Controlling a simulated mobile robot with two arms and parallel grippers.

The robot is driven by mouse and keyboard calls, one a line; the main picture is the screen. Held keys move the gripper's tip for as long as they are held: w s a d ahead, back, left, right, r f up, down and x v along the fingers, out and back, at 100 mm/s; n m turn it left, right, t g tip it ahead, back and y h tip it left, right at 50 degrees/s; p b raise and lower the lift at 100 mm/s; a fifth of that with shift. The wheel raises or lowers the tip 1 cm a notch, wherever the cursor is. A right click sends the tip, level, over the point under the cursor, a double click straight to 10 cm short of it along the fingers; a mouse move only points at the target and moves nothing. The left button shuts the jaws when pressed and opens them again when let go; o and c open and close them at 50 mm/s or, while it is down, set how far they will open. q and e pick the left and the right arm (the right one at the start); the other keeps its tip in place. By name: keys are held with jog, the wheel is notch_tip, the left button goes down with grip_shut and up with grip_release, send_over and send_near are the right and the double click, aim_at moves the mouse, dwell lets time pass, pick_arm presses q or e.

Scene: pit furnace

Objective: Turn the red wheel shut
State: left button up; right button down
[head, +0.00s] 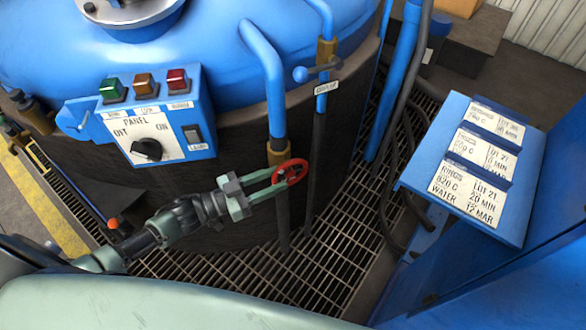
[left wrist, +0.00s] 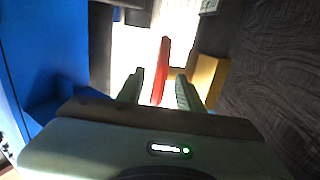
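The red wheel (head: 291,171) is on the brass fitting (head: 278,152) at the foot of a blue pipe on the furnace's front. My left gripper (head: 278,179) reaches it from the left, with its fingertips at the wheel's near edge. In the left wrist view the wheel (left wrist: 163,65) shows edge-on as a thin red strip between the two fingers. Light gaps show between it and both fingers, so the left gripper (left wrist: 159,82) is open around the rim. The brass fitting (left wrist: 207,78) is behind the right finger. My right gripper is not in view.
A blue panel box (head: 165,135) with a black knob and three coloured buttons sits above my left arm. A second pipe with a blue lever (head: 318,71) stands right of the wheel. A label stand (head: 470,165) is at the right. Grating (head: 310,265) covers the floor.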

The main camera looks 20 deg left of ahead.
aim_at(289, 172)
pick_arm(q)
jog(key=x, duration=0.4)
jog(key=shift+w+d, duration=0.25)
jog(key=shift+d, duration=0.05)
grip_shut()
jog(key=shift+r+p, duration=0.15)
jog(key=shift+p, duration=0.35)
jog(key=r+g+y+p, duration=0.1)
jog(key=g+y+p, duration=0.1)
jog(key=p, duration=0.6)
jog(key=shift+w+a+r+p, duration=0.1)
jog(key=shift+r+p, duration=0.1)
jog(key=shift+p, duration=0.2)
jog(key=g+y+p, duration=0.1)
jog(key=p, duration=0.4)
jog(key=g+y+p, duration=0.1)
jog(key=y+p, duration=0.1)
jog(key=p, duration=0.4)
jog(key=shift+w+f+g, duration=0.1)
jog(key=shift+f+g, duration=0.25)
jog(key=shift+g, duration=0.05)
jog(key=shift+f+y+p, duration=0.15)
jog(key=shift+y+p, duration=0.15)
jog(key=shift+p, duration=0.25)
jog(key=shift+f, duration=0.15)
